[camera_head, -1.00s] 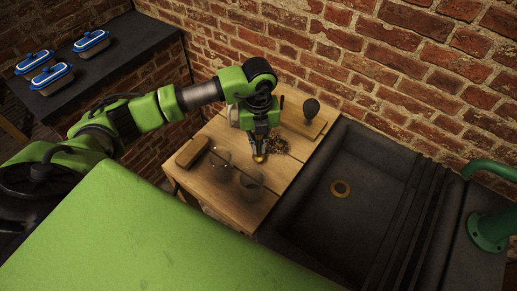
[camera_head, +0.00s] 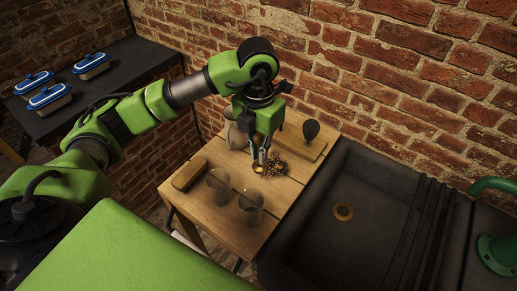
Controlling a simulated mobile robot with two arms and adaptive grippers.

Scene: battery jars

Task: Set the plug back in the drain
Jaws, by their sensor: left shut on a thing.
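My left gripper (camera_head: 261,161) is over the back part of the wooden table, shut on a small brass-coloured thing (camera_head: 259,169) at its fingertips. This may be the plug, but it is too small to be sure. It is right beside a pile of small dark bits (camera_head: 275,167); I cannot tell whether it touches the table. The drain (camera_head: 343,212) is a brass ring with a dark middle in the floor of the dark sink (camera_head: 318,232), to the right of the table. My right gripper is not in view.
Two clear glass jars (camera_head: 250,203) and a wooden block (camera_head: 189,174) stand on the wooden table (camera_head: 225,232). A board (camera_head: 304,150) with a dark round-topped thing (camera_head: 311,131) lies behind. A green tap (camera_head: 497,250) is at far right. Blue-lidded boxes (camera_head: 91,67) sit on the left counter.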

